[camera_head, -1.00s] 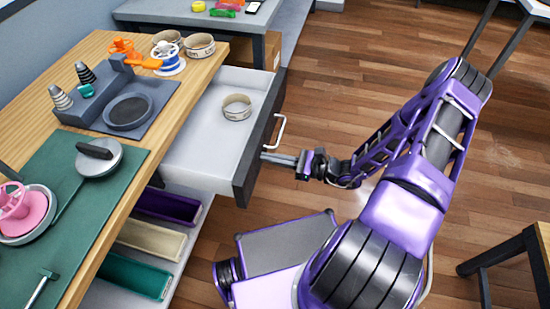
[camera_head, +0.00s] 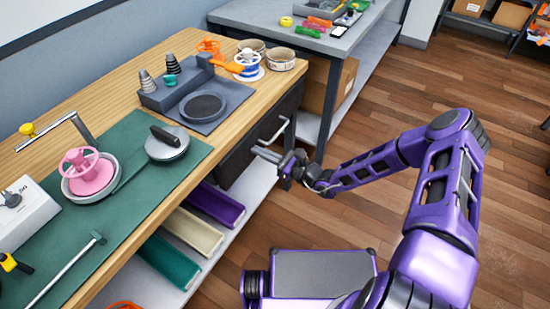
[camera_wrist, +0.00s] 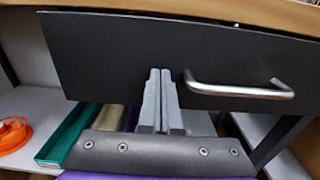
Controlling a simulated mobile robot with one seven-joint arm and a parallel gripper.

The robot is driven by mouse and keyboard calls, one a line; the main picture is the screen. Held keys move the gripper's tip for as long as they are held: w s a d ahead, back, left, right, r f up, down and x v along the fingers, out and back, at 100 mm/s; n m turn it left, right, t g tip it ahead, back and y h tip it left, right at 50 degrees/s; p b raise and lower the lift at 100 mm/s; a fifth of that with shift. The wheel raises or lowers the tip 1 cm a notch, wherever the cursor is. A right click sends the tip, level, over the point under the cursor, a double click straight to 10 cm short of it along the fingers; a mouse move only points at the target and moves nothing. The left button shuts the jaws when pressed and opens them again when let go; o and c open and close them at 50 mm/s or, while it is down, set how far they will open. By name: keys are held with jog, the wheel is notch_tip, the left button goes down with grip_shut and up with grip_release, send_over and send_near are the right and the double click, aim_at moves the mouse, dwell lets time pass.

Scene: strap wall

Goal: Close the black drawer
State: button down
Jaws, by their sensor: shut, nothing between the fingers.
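The black drawer (camera_head: 236,158) sits under the wooden workbench top, and its front looks flush or nearly flush with the bench. Its tray and contents are hidden. In the wrist view the black front (camera_wrist: 120,50) fills the upper part, with a silver bar handle (camera_wrist: 240,91) on its right. My gripper (camera_head: 260,152) is shut and empty, with its fingertips at or very near the drawer front. In the wrist view the fingers (camera_wrist: 160,75) point at the front's lower middle, left of the handle. I cannot tell whether they touch it.
Below the drawer a shelf holds purple (camera_head: 216,204), cream (camera_head: 193,231) and teal (camera_head: 168,262) bins. The workbench top (camera_head: 115,105) carries a grey fixture, a green mat and several parts. A grey table (camera_head: 290,35) stands beyond. The wooden floor to the right is clear.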

jog(key=shift+w+a+r, duration=0.15)
jog(key=shift+w+a, duration=0.2)
jog(key=shift+a, duration=0.25)
jog(key=shift+a+r, duration=0.1)
